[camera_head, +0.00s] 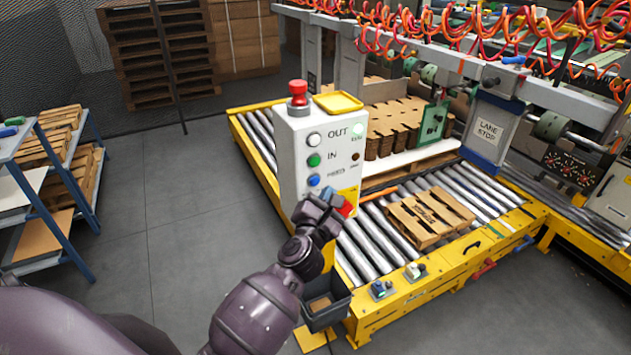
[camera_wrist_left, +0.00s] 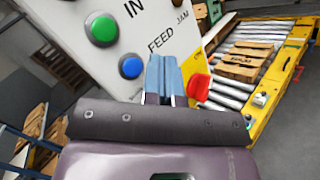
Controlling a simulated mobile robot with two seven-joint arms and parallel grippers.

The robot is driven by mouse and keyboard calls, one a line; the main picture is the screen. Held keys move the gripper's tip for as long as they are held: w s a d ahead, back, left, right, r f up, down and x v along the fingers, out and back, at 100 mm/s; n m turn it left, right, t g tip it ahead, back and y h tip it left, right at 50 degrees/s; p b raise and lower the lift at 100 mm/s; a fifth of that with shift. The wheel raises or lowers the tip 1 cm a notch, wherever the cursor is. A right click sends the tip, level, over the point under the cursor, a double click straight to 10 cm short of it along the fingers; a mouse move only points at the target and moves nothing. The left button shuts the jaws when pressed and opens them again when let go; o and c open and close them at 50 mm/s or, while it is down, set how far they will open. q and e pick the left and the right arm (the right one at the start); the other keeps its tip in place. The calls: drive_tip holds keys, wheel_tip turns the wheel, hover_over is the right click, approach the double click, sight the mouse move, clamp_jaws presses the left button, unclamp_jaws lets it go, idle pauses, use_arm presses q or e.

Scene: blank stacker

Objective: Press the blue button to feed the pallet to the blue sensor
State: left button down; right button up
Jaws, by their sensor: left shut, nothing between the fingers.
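The white control box (camera_head: 292,160) stands at the conveyor's near left, with white, green and blue buttons down its face. The blue button (camera_head: 314,180) is the lowest, beside the word FEED; it also shows in the left wrist view (camera_wrist_left: 131,67). My left gripper (camera_head: 332,196) is shut and empty, just below and right of the blue button. In the wrist view its blue fingertips (camera_wrist_left: 163,62) lie right of the button, and I cannot tell any contact. The wooden pallet (camera_head: 431,217) lies on the rollers. Small blue fittings (camera_head: 378,289) sit on the front rail; I cannot tell which is the sensor.
A red stop knob (camera_head: 298,92) tops the box. A red part (camera_head: 347,209) is close beside the gripper. A dark bin (camera_head: 326,301) hangs below. Cardboard stacks (camera_head: 393,125) stand behind the pallet. A blue shelf rack (camera_head: 62,210) is left; the floor between is clear.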

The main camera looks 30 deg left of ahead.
use_arm(q)
drive_tip(key=shift+s+d, duration=0.4)
drive_tip(key=shift+d, duration=0.2)
drive_tip(key=shift+s+d, duration=0.4)
drive_tip(key=shift+d, duration=0.2)
idle(0.7)
idle(1.3)
idle(1.0)
